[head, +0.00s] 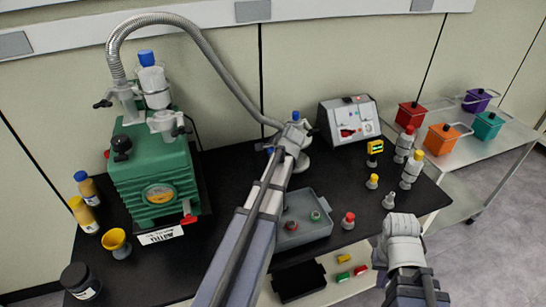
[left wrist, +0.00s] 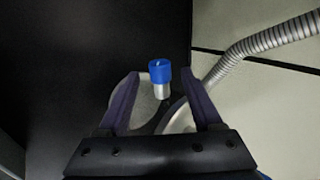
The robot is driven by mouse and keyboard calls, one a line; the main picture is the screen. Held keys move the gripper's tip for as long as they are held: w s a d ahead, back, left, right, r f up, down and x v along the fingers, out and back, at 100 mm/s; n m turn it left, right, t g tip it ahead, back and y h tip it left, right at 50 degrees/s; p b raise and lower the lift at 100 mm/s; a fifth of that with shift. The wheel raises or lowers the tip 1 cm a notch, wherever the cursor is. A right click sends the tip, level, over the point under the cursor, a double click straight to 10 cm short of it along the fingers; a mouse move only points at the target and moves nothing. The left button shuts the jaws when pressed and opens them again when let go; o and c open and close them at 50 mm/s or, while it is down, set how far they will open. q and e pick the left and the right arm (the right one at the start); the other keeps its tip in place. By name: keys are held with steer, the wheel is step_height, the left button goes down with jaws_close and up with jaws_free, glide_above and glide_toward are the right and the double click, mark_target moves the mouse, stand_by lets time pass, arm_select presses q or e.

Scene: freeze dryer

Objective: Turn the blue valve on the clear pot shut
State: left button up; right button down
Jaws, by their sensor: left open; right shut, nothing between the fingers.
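The blue valve (left wrist: 160,72) sits on a short silver stem in the left wrist view, between my open left fingers and apart from both. A bit of blue beside my left gripper (head: 268,148) in the head view seems to be the same valve (head: 270,151). The clear pot (left wrist: 150,104) shows only as pale, rounded parts between and below the fingers; my left arm covers much of it in the head view. My right wrist and gripper (head: 403,228) are at the lower right, away from the pot; the gripper is shut and empty, its fingertips hard to make out.
A green pump (head: 150,172) stands left of the pot. A ribbed hose (head: 205,50) arches from it to the pot area. A grey tray (head: 302,236) lies in front, a control box (head: 348,120) behind right. Bottles and small colored parts stand on the black table's right side.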

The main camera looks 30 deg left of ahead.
arm_select(q)
steer(key=shift+x, duration=0.8)
steer(key=shift+c, duration=0.2)
jaws_close()
